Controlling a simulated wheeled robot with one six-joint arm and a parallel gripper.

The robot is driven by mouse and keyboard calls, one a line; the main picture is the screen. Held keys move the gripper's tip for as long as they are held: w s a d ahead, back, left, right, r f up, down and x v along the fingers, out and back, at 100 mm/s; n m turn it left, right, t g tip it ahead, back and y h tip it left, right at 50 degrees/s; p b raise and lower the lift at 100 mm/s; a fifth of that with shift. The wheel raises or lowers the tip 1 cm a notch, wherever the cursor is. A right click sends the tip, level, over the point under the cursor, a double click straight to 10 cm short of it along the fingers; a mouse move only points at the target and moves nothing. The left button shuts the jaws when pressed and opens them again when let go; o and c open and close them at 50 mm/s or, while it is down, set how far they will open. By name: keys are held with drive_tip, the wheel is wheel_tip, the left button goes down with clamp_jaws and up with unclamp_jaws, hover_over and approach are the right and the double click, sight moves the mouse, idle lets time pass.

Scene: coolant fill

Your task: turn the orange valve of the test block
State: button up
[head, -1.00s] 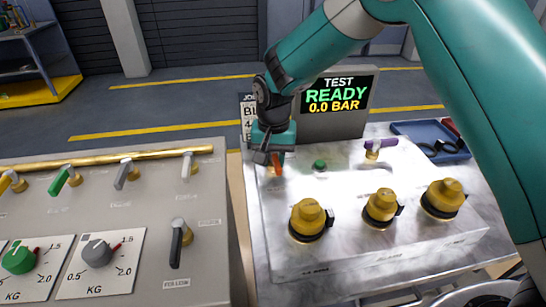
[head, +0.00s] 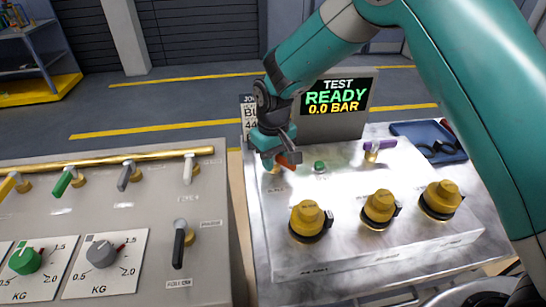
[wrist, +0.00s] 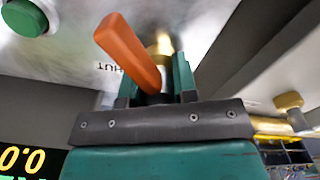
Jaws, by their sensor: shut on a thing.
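The orange valve (head: 287,160) is at the back left of the metal test block (head: 330,258). In the wrist view its orange handle (wrist: 130,52) slants out from between the fingers, with a brass stem (wrist: 162,46) behind it. My gripper (wrist: 155,88) is shut on the orange handle; in the head view my gripper (head: 279,153) partly hides the valve. In the head view the handle points to the right, towards the green button (head: 320,167). The test display (head: 338,97) reads READY, 0.0 BAR.
A purple-handled valve (head: 380,145) and several yellow caps (head: 380,207) stand on the same block. A blue tray (head: 428,139) lies at the back right. A grey panel (head: 110,218) with levers and dials stands left across a narrow gap.

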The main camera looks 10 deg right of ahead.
drive_tip(key=n, duration=0.4)
drive_tip(key=shift+r+n, duration=0.1)
drive_tip(key=shift+n, duration=0.2)
drive_tip(key=shift+a+n+p, duration=0.1)
drive_tip(key=shift+n+p, duration=0.35)
drive_tip(key=shift+n, duration=2.15)
drive_tip(key=o, duration=0.9)
wheel_tip(320, 180, up, 17)
drive_tip(key=shift+r+b, duration=0.2)
drive_tip(key=shift+b, duration=0.65)
